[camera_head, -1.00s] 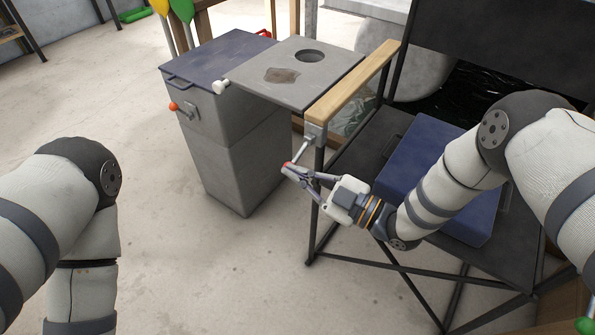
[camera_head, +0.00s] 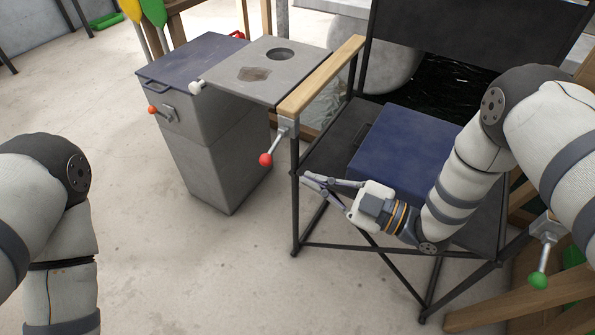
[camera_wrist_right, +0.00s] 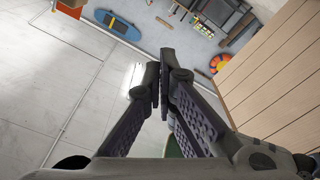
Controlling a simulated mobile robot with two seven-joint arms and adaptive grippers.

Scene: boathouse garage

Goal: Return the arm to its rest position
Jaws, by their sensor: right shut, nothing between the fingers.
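My right gripper (camera_head: 306,180) is shut and empty in the head view. It hangs in front of the folding chair's seat, below and to the right of a red ball-ended lever (camera_head: 266,159) under the chair's wooden armrest (camera_head: 322,74). A gap shows between the fingertips and the red ball. In the right wrist view the two fingers (camera_wrist_right: 160,80) lie together with nothing between them. My left arm comes in at the left edge of the head view, but its gripper is out of the picture.
A blue box (camera_head: 408,155) lies on the chair seat. A grey side table (camera_head: 235,75) joins the armrest, beside a grey bin with a blue lid (camera_head: 190,62). A green ball-ended lever (camera_head: 538,280) is at the lower right. Open concrete floor lies in front.

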